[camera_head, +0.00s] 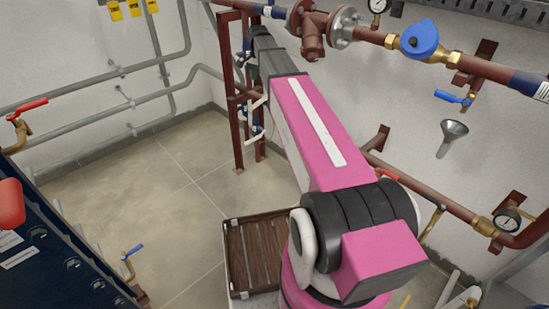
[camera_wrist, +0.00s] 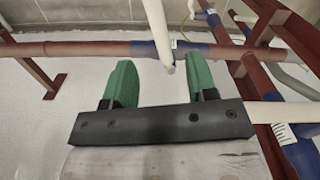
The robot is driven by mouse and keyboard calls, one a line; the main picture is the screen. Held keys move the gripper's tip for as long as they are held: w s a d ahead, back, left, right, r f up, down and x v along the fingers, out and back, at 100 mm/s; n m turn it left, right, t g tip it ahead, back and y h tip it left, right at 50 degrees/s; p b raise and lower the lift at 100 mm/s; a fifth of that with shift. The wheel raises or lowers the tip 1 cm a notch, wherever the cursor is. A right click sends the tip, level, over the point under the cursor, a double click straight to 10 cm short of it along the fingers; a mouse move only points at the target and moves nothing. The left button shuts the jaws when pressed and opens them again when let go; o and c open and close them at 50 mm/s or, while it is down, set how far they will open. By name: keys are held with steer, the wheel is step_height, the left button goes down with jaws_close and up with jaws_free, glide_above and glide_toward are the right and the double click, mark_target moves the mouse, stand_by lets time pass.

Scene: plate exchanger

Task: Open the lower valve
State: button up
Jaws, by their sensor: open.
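In the wrist view my gripper (camera_wrist: 161,62) has its two green fingers spread apart. A pale, rod-like lever (camera_wrist: 158,30) comes down from the top of the picture, and its rounded tip shows between the fingers, with gaps on both sides. I see no contact with it. In the head view pale valve levers (camera_head: 257,136) show low on the red-brown rack, beyond my arm. I cannot tell for sure which is the lower valve. My arm hides part of the rack, and the fingertips are not clear there.
A red-brown pipe (camera_wrist: 90,50) with a blue band crosses behind the fingers in the wrist view. Red-brown posts (camera_wrist: 262,85) and a pale bar (camera_wrist: 290,113) stand close on the right.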

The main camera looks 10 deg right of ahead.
steer(key=s+f+n, duration=0.4)
steer(key=s+f, duration=0.7)
steer(key=s, duration=0.2)
steer(key=s+f+n, duration=0.5)
steer(key=s+f, duration=0.6)
steer(key=s, duration=0.3)
steer(key=shift+s+d+f, duration=0.2)
steer(key=shift+s+f, duration=0.05)
steer(key=shift+w, duration=0.1)
